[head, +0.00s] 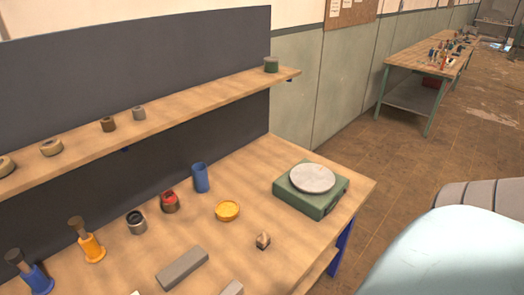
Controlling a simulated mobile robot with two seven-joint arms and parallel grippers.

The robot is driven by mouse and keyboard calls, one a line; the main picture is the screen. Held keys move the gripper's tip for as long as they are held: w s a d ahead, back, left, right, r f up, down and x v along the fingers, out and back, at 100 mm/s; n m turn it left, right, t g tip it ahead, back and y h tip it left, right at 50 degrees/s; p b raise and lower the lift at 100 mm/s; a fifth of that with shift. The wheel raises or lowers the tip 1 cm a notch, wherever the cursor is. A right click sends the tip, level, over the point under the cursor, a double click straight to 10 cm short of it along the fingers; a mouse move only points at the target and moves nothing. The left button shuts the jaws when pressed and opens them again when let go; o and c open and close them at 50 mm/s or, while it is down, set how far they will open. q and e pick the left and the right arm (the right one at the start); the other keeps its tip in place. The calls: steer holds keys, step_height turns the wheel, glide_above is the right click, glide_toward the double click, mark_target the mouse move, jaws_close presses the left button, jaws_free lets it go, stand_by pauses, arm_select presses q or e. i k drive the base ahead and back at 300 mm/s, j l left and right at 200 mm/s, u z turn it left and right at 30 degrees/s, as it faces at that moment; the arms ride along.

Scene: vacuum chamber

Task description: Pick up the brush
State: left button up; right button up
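I cannot tell for certain which thing is the brush. A small brown and dark piece (263,241) stands on the wooden workbench (250,165) near its front edge. An orange object with a brown upper part (88,243) and a blue one with a dark upper part (33,275) stand tilted at the lower left. Neither of my grippers is in view.
A green scale with a round grey plate (325,204) sits at the bench's right end. A blue cup (201,178), a red-topped can (170,202), a yellow dish (227,211) and a grey block (182,268) crowd the bench. A shelf (200,98) overhangs its back.

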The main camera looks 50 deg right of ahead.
mark_target(263, 240)
steer(key=j+z, duration=0.15)
steer(key=z, duration=0.35)
steer(key=k+z, duration=0.15)
steer(key=z, duration=0.35)
steer(key=k+j+z, duration=0.1)
steer(key=z, duration=0.4)
steer(key=l+u, duration=0.15)
steer(key=u, duration=0.35)
steer(key=i+l+u, duration=0.1)
steer(key=u, duration=0.35)
steer(key=l+u, duration=0.3)
steer(key=u, duration=0.2)
steer(key=l+u, duration=0.25)
steer(key=l, duration=0.25)
steer(key=k+l+u, duration=0.1)
steer(key=l+u, duration=0.15)
steer(key=l, duration=0.25)
steer(key=k+l, duration=0.1)
steer(key=l, duration=0.3)
steer(key=k+l, duration=0.1)
steer(key=l, duration=0.3)
steer(key=l+u, duration=0.1)
steer(key=l, duration=0.3)
steer(key=k, duration=0.05)
